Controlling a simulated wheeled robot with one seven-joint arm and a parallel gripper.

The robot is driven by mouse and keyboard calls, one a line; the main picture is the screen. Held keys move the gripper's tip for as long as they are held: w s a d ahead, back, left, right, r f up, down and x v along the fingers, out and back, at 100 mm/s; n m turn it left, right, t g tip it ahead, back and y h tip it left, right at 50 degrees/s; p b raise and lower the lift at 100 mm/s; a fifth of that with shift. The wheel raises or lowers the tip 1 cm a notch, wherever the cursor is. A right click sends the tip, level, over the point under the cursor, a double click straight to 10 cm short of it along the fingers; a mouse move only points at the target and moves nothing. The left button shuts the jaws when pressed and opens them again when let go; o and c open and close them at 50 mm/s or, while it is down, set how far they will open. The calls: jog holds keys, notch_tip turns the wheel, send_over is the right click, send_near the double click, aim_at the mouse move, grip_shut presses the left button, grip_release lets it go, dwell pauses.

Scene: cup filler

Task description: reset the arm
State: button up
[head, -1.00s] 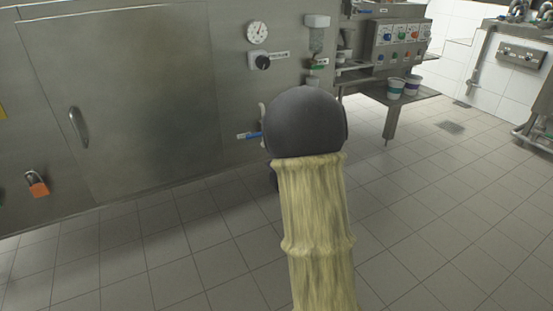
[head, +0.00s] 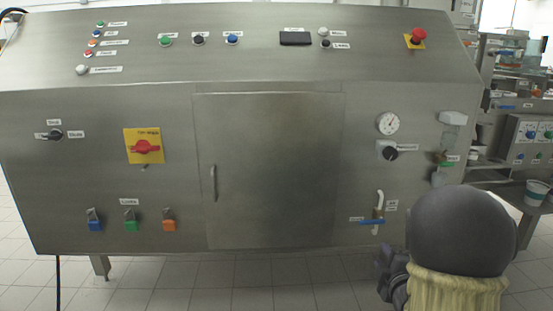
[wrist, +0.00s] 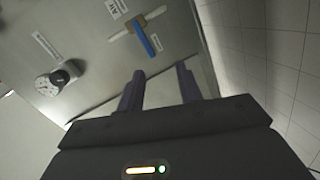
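My gripper (head: 393,278) shows at the lower right of the head view, partly hidden by my own arm, below and beside the blue-handled valve (head: 371,221) of the steel machine. In the wrist view its two dark fingers (wrist: 160,70) stand apart with nothing between them, so it is open and empty. The valve's blue handle (wrist: 147,38) shows beyond the fingertips there, apart from them.
The machine's front panel (head: 270,170) carries a closed door, a black knob (head: 389,153) under a gauge (head: 389,123), a red-and-yellow switch (head: 145,147) and several padlocks. A second machine with a cup (head: 536,192) stands at the right. Tiled floor lies below.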

jog(key=s+a+r+m+g+p, duration=0.3)
jog(key=s+a+m+g+p, duration=0.4)
jog(key=s, duration=0.3)
jog(key=s+a+r+m+g+p, duration=0.4)
jog(key=s+a+m+g+p, duration=0.3)
jog(key=s, duration=0.3)
notch_tip(320, 180, up, 37)
jog(key=m+p, duration=0.1)
jog(key=p, duration=3.6)
jog(key=shift+d+t+y, duration=0.15)
jog(key=shift+t+y, duration=0.25)
